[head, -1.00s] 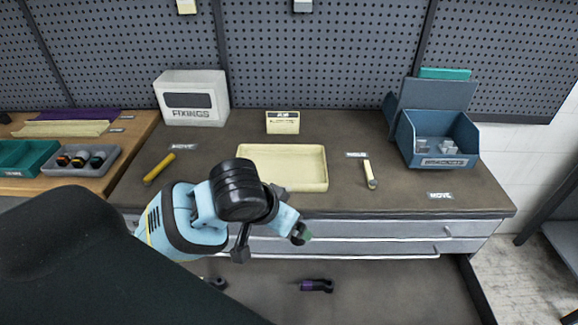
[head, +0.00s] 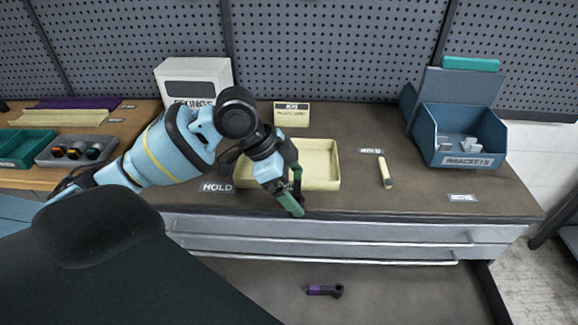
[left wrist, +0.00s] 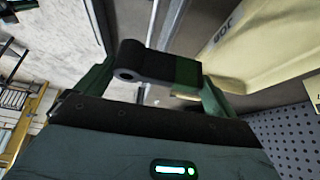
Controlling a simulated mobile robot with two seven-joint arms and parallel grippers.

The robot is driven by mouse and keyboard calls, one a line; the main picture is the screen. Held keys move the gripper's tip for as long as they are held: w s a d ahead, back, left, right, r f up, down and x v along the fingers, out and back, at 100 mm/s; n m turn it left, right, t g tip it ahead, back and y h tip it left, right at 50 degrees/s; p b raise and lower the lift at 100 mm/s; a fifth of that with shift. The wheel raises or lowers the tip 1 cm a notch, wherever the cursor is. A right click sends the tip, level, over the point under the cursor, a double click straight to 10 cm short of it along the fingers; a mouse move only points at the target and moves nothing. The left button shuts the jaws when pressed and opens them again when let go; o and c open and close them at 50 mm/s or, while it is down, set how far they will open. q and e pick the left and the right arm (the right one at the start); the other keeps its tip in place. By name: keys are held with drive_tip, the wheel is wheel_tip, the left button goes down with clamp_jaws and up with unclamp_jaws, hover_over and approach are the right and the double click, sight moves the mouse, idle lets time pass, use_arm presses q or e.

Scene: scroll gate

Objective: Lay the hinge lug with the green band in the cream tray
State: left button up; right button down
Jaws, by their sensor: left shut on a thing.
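My left gripper (head: 292,198) is shut on the hinge lug with the green band. In the left wrist view the lug (left wrist: 148,62) is a dark grey piece with a round holed end and a green band, held crosswise between the fingers. In the head view the lug is hard to tell from the gripper. The cream tray (head: 325,180) is on the counter, empty where it shows; the arm hides its left part. The gripper is at the tray's front edge, near the counter's front. A cream surface, apparently the tray (left wrist: 250,40), fills the wrist view's upper right. My right gripper is out of view.
A dark lug with a purple band (head: 325,290) lies low in front of the drawers (head: 380,240). A cream-handled piece (head: 385,172) lies right of the tray. A blue brackets bin (head: 462,140) stands farther right, a white fixings box (head: 190,78) behind the arm.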

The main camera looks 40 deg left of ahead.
use_arm(q)
drive_tip(key=shift+w+r, duration=0.1)
drive_tip(key=w+a, duration=0.3)
drive_tip(key=w+a+f, duration=0.1)
drive_tip(key=w+a, duration=0.2)
drive_tip(key=w, duration=0.1)
drive_tip(key=w+a, duration=0.4)
drive_tip(key=shift+w+a+f+b, duration=0.1)
drive_tip(key=shift+w+f+b, duration=0.1)
drive_tip(key=shift+b, duration=0.15)
drive_tip(key=shift+w+a, duration=0.25)
drive_tip(key=shift+f, duration=1.8)
drive_tip(key=shift+f, duration=0.15)
drive_tip(key=o, duration=1.5)
drive_tip(key=shift+s, duration=0.1)
drive_tip(key=shift+o, duration=0.2)
